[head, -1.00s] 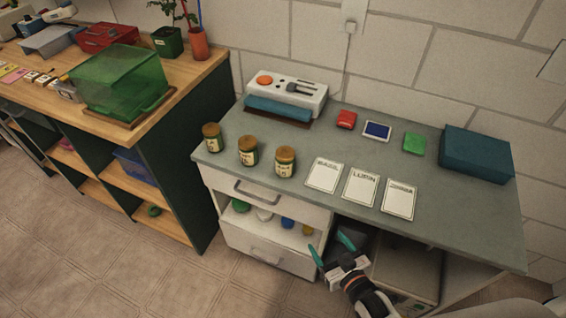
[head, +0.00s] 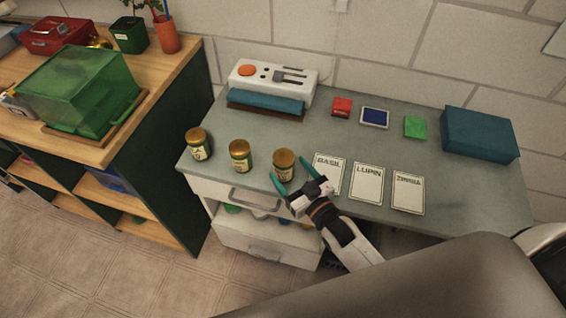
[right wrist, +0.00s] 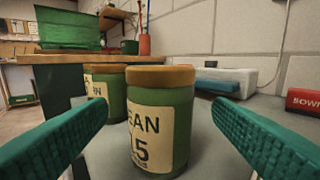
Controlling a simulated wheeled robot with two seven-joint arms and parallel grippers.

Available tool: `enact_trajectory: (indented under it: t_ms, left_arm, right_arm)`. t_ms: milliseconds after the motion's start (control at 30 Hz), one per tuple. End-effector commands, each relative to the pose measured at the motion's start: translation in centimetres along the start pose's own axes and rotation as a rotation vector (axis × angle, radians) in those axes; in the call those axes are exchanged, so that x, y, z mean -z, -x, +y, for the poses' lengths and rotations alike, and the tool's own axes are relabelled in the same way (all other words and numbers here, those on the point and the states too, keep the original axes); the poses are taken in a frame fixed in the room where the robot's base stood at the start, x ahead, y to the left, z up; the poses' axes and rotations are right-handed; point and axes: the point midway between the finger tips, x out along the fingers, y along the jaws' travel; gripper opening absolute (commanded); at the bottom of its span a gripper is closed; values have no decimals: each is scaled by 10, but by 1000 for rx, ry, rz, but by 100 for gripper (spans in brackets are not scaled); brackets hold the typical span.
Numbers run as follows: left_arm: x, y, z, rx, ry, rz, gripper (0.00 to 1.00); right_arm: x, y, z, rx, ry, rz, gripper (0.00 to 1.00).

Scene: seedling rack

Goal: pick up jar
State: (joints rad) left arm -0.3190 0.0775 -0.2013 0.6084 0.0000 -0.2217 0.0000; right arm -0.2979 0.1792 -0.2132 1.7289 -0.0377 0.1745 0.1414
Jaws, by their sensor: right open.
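Three green jars with tan lids and pale labels stand in a row along the left front of the grey desk: the left jar (head: 199,145), the middle jar (head: 240,156) and the right jar (head: 284,165). My right gripper (head: 292,172) is open, its teal fingers close to the right jar. In the right wrist view the nearest jar (right wrist: 160,120) stands upright between and just beyond the open fingers, its label reading "EAN" and "5". Another jar (right wrist: 103,95) is partly hidden behind it. Neither finger visibly grips a jar. My left gripper is not in view.
Cards reading Basil (head: 329,174), Lupin (head: 367,182) and Zinnia (head: 408,192) lie right of the jars. A white device (head: 270,78), a red box (head: 342,106), a blue pad (head: 375,117), a green block (head: 415,127) and a teal box (head: 480,134) sit farther back.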

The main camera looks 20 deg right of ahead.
Motion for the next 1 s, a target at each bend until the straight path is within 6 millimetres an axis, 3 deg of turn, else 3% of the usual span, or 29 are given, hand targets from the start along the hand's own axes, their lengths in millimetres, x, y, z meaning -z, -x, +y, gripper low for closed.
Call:
enact_trajectory:
  t_ms: [167, 333, 500, 700, 767, 1000]
  left_arm:
    - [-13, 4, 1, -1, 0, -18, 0]
    - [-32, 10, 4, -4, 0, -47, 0]
    - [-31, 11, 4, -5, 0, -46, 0]
    - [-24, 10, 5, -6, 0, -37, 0]
    - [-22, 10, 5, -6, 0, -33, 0]
    - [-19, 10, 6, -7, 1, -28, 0]
  right_arm:
    - [0, -14, 0, 1, -1, 0, 75]
    - [2, -41, 0, 1, 0, 0, 75]
    - [3, -55, 0, 0, -1, 1, 75]
    - [4, -56, 0, 0, 0, 2, 75]
    - [4, -55, 0, 0, 0, 2, 68]
    - [4, -55, 0, 0, 0, 1, 29]
